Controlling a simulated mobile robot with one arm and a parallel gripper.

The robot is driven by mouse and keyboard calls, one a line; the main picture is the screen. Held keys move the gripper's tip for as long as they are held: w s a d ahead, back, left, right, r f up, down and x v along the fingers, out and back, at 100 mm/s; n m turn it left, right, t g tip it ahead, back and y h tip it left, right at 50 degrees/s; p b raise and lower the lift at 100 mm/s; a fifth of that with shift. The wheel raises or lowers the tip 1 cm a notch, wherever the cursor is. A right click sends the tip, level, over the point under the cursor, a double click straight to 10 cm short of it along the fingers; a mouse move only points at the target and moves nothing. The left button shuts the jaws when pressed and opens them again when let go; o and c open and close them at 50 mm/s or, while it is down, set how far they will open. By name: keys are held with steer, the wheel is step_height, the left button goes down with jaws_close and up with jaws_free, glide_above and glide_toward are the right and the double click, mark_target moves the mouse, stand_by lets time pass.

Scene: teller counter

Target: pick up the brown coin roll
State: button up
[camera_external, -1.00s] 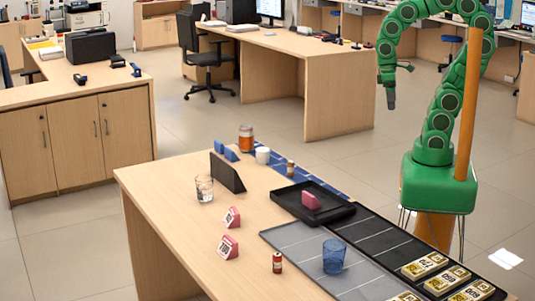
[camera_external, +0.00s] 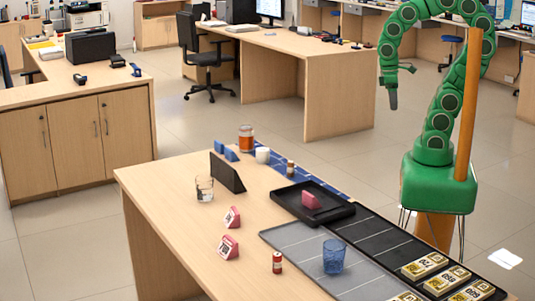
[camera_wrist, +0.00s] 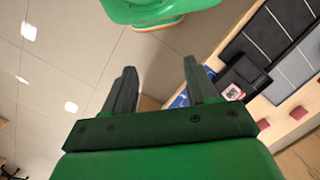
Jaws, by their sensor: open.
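A small brown roll with a pale band, which looks like the brown coin roll (camera_external: 290,168), stands upright on the counter's far side, by the blue strip and behind the black tray. A red roll with a pale band (camera_external: 277,262) stands upright nearer the front. My gripper (camera_external: 396,88) is raised in the air to the right of the counter, well apart from both rolls. In the wrist view my gripper (camera_wrist: 159,72) shows two spread fingers with nothing between them. I cannot make out the brown roll in the wrist view.
On the counter are a black tray (camera_external: 285,200) with a pink block, a blue glass (camera_external: 334,257), a clear glass (camera_external: 205,188), a dark upright holder (camera_external: 228,173), an orange-brown jar (camera_external: 246,138), a white cup (camera_external: 263,155), pink signs (camera_external: 228,247) and banknote bundles (camera_external: 424,266).

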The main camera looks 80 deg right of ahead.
steer(key=w+d+f+n+t+h, duration=0.1)
steer(key=w+d+f+t+h, duration=0.2)
steer(key=w+d, duration=0.7)
steer(key=w+d+f+n+t, duration=0.2)
steer(key=w+d+f, duration=0.3)
steer(key=w+d, duration=0.5)
steer(key=w+d+f+n+t+h, duration=0.1)
steer(key=w+d+f+t+h, duration=0.2)
steer(key=w+d, duration=0.75)
steer(key=w+a+f+n+t+y, duration=0.25)
steer(key=w+a+f+y, duration=0.2)
steer(key=w+f, duration=0.4)
steer(key=n+g+y, duration=0.2)
steer(key=n+y, duration=0.3)
steer(key=y, duration=0.7)
glide_toward(290, 176)
steer(key=shift+w+d+r+t, duration=0.1)
steer(key=shift+w+d+t, duration=0.2)
steer(key=shift+w, duration=0.35)
steer(key=shift+s+a+n+y, duration=0.25)
steer(key=shift+a+y, duration=0.1)
steer(key=shift+y, duration=0.1)
steer(key=shift+x, duration=1.3)
steer(key=shift+w+a, duration=0.45)
steer(key=shift+a, duration=0.3)
steer(key=shift+w+a, duration=0.45)
steer(key=shift+a, duration=0.3)
steer(key=shift+x, duration=0.9)
